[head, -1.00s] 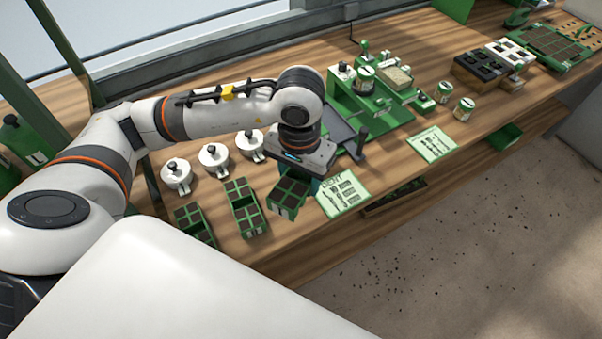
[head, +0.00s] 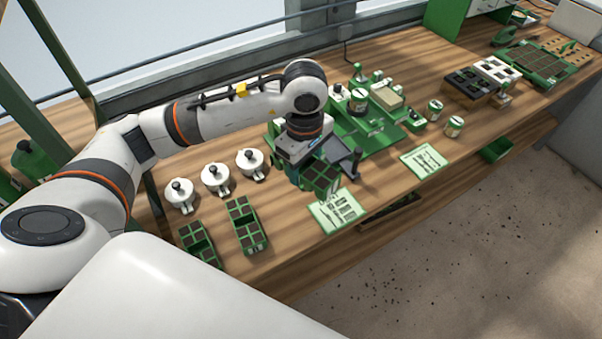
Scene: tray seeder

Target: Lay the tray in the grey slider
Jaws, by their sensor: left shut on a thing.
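My left gripper (head: 306,163) is shut on a small green tray (head: 322,178) with dark soil-filled cells. It holds the tray over the front left side of the green seeder (head: 372,138). The grey slider (head: 346,164) shows just right of and behind the held tray, with a dark upright handle at its right. The gripper and tray hide much of the slider, and I cannot tell whether the tray touches it. My right gripper is not in view.
Two more green trays (head: 245,226) (head: 198,246) and several white lidded pots (head: 215,179) stand left. A printed card (head: 335,211) lies just in front of the held tray, another card (head: 423,160) farther right. Two small tins (head: 453,127) (head: 435,109) stand right of the seeder.

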